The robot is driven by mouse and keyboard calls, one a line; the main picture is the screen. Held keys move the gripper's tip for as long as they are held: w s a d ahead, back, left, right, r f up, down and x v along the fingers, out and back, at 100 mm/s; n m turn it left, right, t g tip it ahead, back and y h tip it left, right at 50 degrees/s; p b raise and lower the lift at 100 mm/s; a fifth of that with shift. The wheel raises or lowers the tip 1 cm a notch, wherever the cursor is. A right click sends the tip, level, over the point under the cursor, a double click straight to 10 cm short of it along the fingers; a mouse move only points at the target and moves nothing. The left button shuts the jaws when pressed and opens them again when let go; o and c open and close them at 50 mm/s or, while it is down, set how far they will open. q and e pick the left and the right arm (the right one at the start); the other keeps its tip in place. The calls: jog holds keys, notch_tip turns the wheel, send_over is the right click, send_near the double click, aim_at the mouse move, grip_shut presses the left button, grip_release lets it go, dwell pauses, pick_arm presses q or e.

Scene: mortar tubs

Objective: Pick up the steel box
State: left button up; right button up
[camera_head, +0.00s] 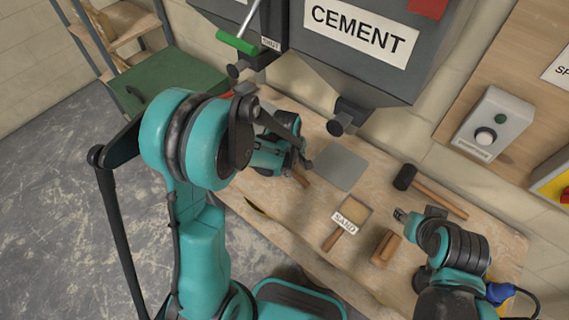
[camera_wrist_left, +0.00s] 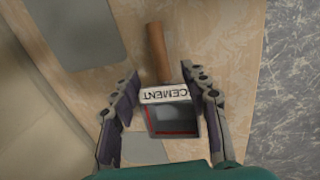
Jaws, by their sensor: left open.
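The steel box (camera_wrist_left: 172,118) is dark grey with a thin red line inside, a white CEMENT label and a wooden handle (camera_wrist_left: 158,52). It lies on the bench in the left wrist view, between the two fingers of my open left gripper (camera_wrist_left: 165,78), with gaps visible on both sides. In the head view only its handle (camera_head: 301,179) shows clearly, beside my left gripper (camera_head: 303,155); the gripper and arm hide the rest. My right gripper (camera_head: 400,215) is over the right part of the bench, away from the box; its finger opening is too small to judge.
A grey plate (camera_head: 341,167) lies right of the left gripper. A SAND-labelled box (camera_head: 355,210), a brown block (camera_head: 385,248) and a black-headed hammer (camera_head: 437,192) lie further right. The large CEMENT bin (camera_head: 375,75) hangs over the back. A control box (camera_head: 493,125) is on the wall.

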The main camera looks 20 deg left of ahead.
aim_at(295, 174)
pick_arm(q)
jog(key=f, duration=0.2)
jog(key=w+f+b, duration=0.1)
jog(key=f, duration=0.1)
jog(key=f+b, duration=0.1)
jog(key=f, duration=0.2)
jog(key=shift+w, duration=0.15)
jog(key=shift+r, duration=0.1)
grip_shut()
